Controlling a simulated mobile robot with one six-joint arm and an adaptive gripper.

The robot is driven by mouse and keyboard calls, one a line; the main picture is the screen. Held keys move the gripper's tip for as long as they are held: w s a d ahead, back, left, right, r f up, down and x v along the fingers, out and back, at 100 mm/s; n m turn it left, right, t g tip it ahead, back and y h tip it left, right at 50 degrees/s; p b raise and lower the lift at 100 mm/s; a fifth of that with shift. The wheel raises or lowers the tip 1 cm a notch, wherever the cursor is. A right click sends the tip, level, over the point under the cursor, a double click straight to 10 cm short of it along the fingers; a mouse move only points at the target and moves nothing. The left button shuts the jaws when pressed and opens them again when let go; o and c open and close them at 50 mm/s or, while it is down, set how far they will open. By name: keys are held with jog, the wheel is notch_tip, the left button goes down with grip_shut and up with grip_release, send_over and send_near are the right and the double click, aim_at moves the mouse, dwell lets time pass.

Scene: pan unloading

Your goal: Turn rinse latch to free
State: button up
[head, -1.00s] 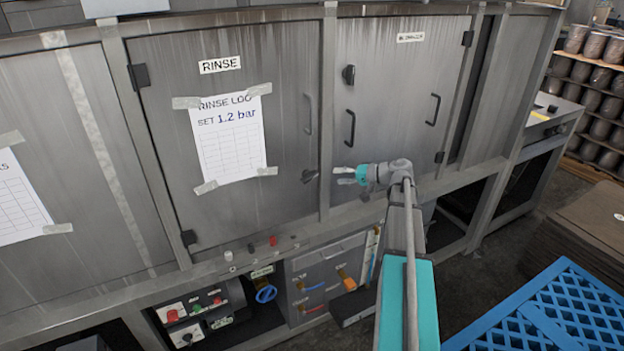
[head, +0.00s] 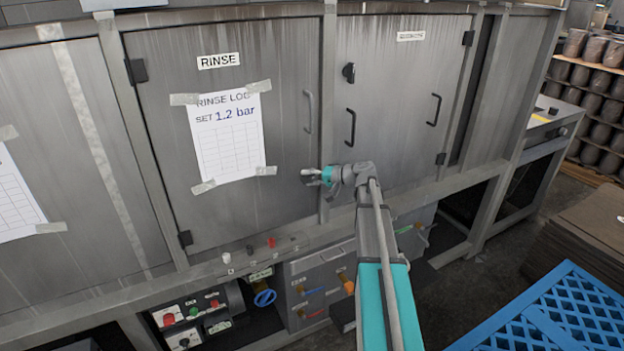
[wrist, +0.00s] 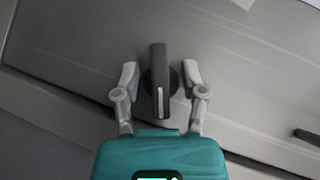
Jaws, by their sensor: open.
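The rinse door (head: 285,75) is a grey metal panel labelled RINSE, and it looks closed. Its dark latch (wrist: 158,105) stands on a round base in the wrist view, with a pale stripe along its grip. My gripper (wrist: 160,70) is open, with one finger on each side of the latch and a gap visible on both sides. In the head view my gripper (head: 312,174) is at the lower right of the rinse door and hides the latch.
A bar handle (head: 308,112) sits above my gripper on the rinse door. A taped log sheet (head: 228,150) hangs to its left. The neighbouring door (head: 395,100) has its own dark latch (head: 349,72) and handles. A blue crate (head: 565,310) stands at the lower right.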

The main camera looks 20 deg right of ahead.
jog(key=shift+c, duration=0.2)
grip_shut()
jog(key=shift+f+b, duration=0.1)
jog(key=shift+b, duration=0.2)
jog(key=shift+f+m+t+y+b, duration=0.15)
jog(key=shift+m+t+y+b, duration=0.35)
jog(key=shift+b, duration=0.55)
jog(key=shift+m+t+y+b, duration=0.3)
jog(key=shift+m+y+b, duration=0.4)
jog(key=shift+b, duration=0.35)
jog(key=shift+r+m+y, duration=0.25)
jog(key=shift+m+y, duration=0.05)
